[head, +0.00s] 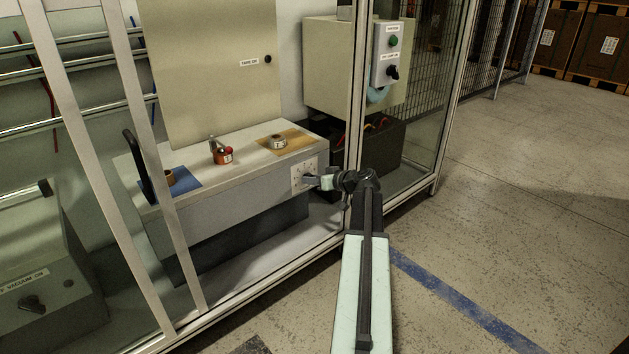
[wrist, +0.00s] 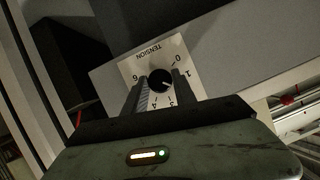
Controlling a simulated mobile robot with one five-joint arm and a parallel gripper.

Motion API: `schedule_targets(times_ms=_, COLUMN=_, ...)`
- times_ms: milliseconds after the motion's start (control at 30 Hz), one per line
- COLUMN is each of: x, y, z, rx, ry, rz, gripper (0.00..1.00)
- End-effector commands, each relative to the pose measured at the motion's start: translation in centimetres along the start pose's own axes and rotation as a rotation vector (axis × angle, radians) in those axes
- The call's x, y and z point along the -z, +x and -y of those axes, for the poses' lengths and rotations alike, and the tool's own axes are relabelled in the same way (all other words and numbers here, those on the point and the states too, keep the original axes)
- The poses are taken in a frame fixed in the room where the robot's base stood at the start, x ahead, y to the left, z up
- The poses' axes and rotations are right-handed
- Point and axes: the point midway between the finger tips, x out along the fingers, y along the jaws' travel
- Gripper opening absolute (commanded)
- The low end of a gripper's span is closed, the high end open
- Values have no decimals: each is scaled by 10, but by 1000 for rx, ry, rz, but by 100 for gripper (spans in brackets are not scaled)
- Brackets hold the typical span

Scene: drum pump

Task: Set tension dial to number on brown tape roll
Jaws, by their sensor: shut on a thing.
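The tension dial is a black knob (wrist: 160,80) on a white plate marked TENSION (wrist: 150,52), with 0, 1, 3, 4 and 6 readable around it. A light mark shows on the knob's right side; its exact number is unclear. My gripper (wrist: 160,92) is shut on the knob, one finger on each side. In the head view my gripper (head: 314,181) reaches the plate (head: 302,167) at the bench's right end and covers the knob. A brown tape roll (head: 169,178) lies on a blue mat (head: 186,182), partly behind a frame post. No number is readable on it.
A red-and-metal item (head: 222,154) and a pale roll (head: 279,142) on a tan mat (head: 296,136) are on the bench top (head: 247,152). Frame posts (head: 355,110) stand close to my arm. A control box (head: 388,55) hangs behind. Floor at right is clear.

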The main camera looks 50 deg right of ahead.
Motion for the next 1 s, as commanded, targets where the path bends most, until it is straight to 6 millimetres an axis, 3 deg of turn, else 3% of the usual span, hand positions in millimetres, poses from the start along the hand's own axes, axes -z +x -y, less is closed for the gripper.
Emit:
schedule_targets(times_ms=600, x=-4, y=1, z=-7, rx=206, ry=505, rz=1, gripper=0)
schedule_targets(times_ms=1000, x=-2, y=0, z=-7, rx=280, ry=688, rz=3, gripper=0)
